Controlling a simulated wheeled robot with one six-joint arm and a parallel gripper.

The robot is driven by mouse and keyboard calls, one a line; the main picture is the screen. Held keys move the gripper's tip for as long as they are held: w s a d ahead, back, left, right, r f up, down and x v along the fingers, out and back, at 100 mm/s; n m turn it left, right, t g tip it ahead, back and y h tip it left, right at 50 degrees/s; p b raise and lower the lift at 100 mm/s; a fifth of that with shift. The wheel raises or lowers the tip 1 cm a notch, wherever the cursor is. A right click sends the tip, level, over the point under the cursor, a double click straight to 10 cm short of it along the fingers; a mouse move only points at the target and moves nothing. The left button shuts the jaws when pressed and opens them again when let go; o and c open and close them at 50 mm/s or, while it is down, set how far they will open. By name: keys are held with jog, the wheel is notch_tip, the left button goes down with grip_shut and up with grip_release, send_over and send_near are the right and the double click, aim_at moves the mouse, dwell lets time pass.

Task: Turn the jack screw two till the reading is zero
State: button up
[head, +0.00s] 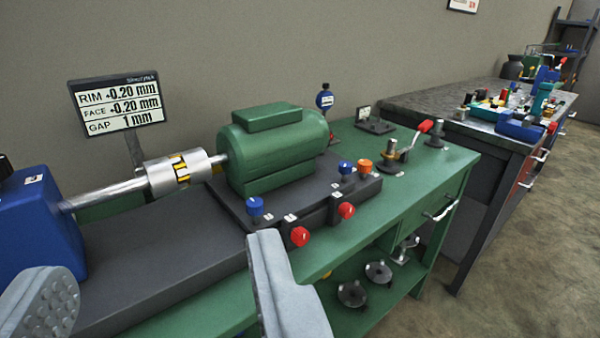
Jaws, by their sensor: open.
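A green motor (272,150) sits on a dark base plate. Two red knobs, one nearer (300,236) and one farther (346,210), stick out of the plate's front side. Blue knobs (255,206) (345,167) and an orange knob (365,166) stand on top. Their small white tags are too small to read, so I cannot tell which is jack screw two. My gripper (160,265) is open and empty in front of the bench, left of the knobs.
A silver coupling (178,172) with a yellow insert joins the motor shaft to a blue block (40,225) at left. The green bench (440,165) holds a red-handled tool (410,145) at right. A cluttered dark workbench (400,103) stands beyond; floor at right is clear.

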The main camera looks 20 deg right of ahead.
jog(key=w+d+f+n+t+h, duration=0.1)
jog(key=w+d+f+n, duration=0.2)
jog(key=w+d+n, duration=0.55)
jog(key=w+d+f+n+t+h, duration=0.1)
jog(key=w+d+f+n, duration=0.2)
jog(key=w+d+n, duration=0.6)
jog(key=w+d+f+n+g+y, duration=0.1)
jog(key=w+d+f+n+y, duration=0.25)
jog(key=d+f+n, duration=0.55)
jog(key=n+g+y, duration=0.2)
jog(key=n+y, duration=0.3)
send_near(350, 213)
jog(key=x, duration=0.9)
jog(key=shift+w+a+r, duration=0.1)
jog(key=shift+w, duration=0.15)
jog(key=c, duration=1)
jog(key=shift+m, duration=0.35)
